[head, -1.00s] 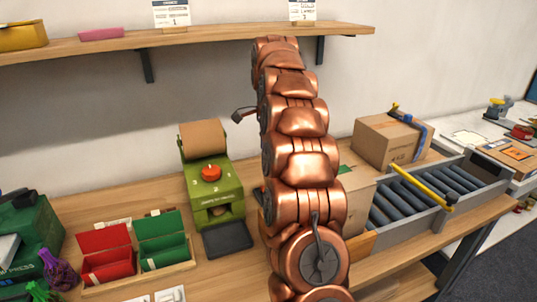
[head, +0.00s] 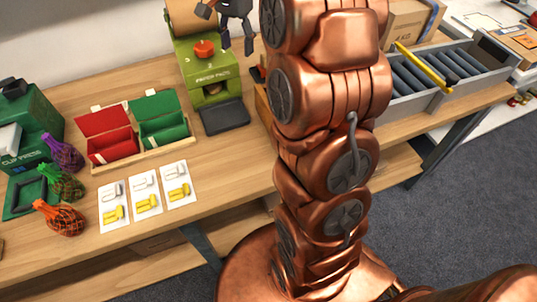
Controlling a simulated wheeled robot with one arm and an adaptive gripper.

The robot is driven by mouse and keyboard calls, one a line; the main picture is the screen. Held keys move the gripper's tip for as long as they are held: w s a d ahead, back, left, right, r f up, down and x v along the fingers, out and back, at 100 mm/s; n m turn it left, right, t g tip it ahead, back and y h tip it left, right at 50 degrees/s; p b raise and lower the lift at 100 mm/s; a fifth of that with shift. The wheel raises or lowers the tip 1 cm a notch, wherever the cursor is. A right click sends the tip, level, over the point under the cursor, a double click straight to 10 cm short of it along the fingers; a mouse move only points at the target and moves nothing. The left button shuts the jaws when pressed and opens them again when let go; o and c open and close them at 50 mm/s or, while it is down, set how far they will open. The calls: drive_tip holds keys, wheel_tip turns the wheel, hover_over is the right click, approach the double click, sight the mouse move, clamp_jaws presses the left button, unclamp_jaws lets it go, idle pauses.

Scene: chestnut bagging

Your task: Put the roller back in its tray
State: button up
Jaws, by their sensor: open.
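I cannot make out a loose roller for certain in the head view. Dark rollers (head: 435,78) lie in a row in the grey conveyor frame (head: 462,85) at the right, with a yellow bar (head: 424,68) lying across it. A flat dark tray (head: 224,118) sits in front of the green paper-pad dispenser (head: 208,70); no roller shows in it. My gripper (head: 237,44) is at the top edge, fingers apart, pointing down and empty, just right of the dispenser's top. My arm hides the bench behind it.
Red (head: 106,133) and green (head: 160,118) bins stand in a wooden holder. White cards (head: 146,193) with clips lie in front. Several net bags (head: 60,218) and a green clip press (head: 30,125) are at the left. A cardboard box (head: 408,22) stands behind the conveyor.

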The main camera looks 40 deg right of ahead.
drive_tip(key=s+a+f+n, duration=0.2)
drive_tip(key=s+a+n, duration=0.5)
drive_tip(key=s+a, duration=0.5)
drive_tip(key=s+a+f+n, duration=0.1)
drive_tip(key=s+f+n, duration=0.2)
drive_tip(key=s, duration=0.6)
drive_tip(key=s+a+f+n+g, duration=0.1)
drive_tip(key=s+f+n, duration=0.2)
drive_tip(key=s, duration=0.6)
drive_tip(key=shift+s+f, duration=0.4)
drive_tip(key=shift+f, duration=0.45)
